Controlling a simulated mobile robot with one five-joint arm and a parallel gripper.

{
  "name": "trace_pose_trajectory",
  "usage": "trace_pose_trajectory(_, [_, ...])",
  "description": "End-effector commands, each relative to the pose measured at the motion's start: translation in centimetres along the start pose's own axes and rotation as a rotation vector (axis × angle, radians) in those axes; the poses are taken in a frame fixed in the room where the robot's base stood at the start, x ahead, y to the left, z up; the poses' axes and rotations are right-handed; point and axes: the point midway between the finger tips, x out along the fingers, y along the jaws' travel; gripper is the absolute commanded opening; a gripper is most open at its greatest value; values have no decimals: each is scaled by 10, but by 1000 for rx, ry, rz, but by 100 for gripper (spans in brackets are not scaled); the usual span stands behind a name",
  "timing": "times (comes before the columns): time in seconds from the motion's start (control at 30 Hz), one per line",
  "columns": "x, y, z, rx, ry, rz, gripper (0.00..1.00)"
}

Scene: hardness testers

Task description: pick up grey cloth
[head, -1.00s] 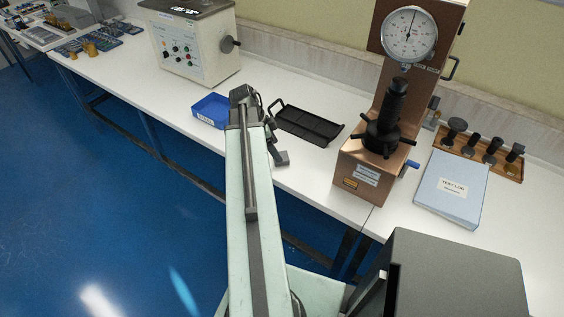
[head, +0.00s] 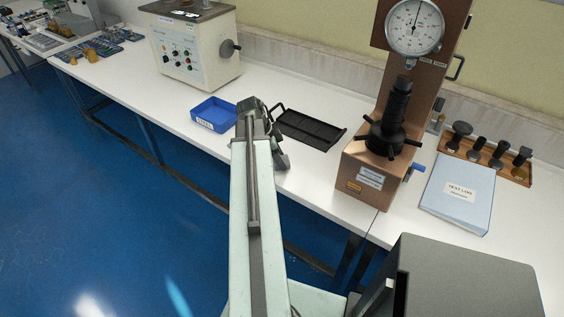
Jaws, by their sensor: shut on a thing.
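My arm reaches forward over the white bench. My gripper (head: 281,160) is at its far end, partly hidden behind my own arm, just left of the black wire-handled tray. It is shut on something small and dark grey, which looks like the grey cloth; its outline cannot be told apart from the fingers. No other grey cloth shows on the bench.
A blue bin (head: 214,114) stands left of my arm, and the black tray (head: 309,131) right of it. A copper-coloured hardness tester (head: 368,178) with a dial stands further right, beside a blue binder (head: 458,194). A cream tester (head: 193,50) is at the back left.

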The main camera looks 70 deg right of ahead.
Motion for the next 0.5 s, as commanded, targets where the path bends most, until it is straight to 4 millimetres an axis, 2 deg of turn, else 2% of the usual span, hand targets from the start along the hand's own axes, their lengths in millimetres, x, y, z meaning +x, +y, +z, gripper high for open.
trace_pose_trajectory(0.13, [-3, 0, -1, 0, 0, 0, 5])
trace_pose_trajectory(0.27, [-15, 0, -7, 1, 0, 0, 5])
trace_pose_trajectory(0.5, [-61, 0, -26, 1, 0, 0, 5])
